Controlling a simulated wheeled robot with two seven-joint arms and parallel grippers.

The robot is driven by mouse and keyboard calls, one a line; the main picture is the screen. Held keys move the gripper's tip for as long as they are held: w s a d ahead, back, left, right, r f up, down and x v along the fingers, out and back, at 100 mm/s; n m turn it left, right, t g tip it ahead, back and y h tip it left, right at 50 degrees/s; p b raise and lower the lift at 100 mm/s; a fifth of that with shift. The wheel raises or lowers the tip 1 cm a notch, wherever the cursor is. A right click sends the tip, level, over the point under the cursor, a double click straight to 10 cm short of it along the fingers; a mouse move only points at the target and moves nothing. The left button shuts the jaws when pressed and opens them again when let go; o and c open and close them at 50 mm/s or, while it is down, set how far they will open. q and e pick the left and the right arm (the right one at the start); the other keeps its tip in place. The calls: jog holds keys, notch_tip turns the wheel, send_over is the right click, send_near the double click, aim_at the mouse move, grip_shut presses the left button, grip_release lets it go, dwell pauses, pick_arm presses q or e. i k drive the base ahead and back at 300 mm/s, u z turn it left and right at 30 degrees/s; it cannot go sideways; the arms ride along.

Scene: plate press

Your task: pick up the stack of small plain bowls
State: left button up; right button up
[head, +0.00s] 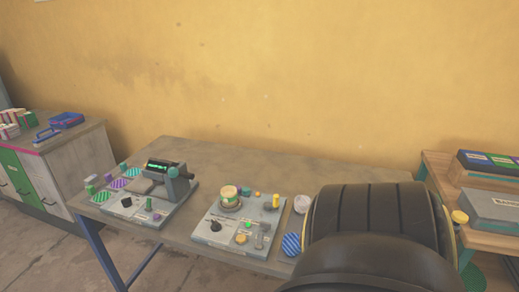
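A small whitish rounded thing (302,204), which may be the small plain bowls, sits on the grey table at the edge of a large black segmented body part that looks like my own arm. It is too small to tell whether it is a stack. Neither gripper shows in the head view. The black part hides the right front of the table and anything on it.
The grey table (270,165) has a clear back half. On it stand a device with a green display (165,169) and a grey panel (225,233) with a round cream-and-green piece (230,194). A blue striped disc (291,244) lies near the front. A cabinet (85,160) stands left, wooden shelves (440,168) right.

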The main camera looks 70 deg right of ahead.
aim_at(229, 194)
jog(key=k, duration=0.1)
jog(key=z, duration=1.1)
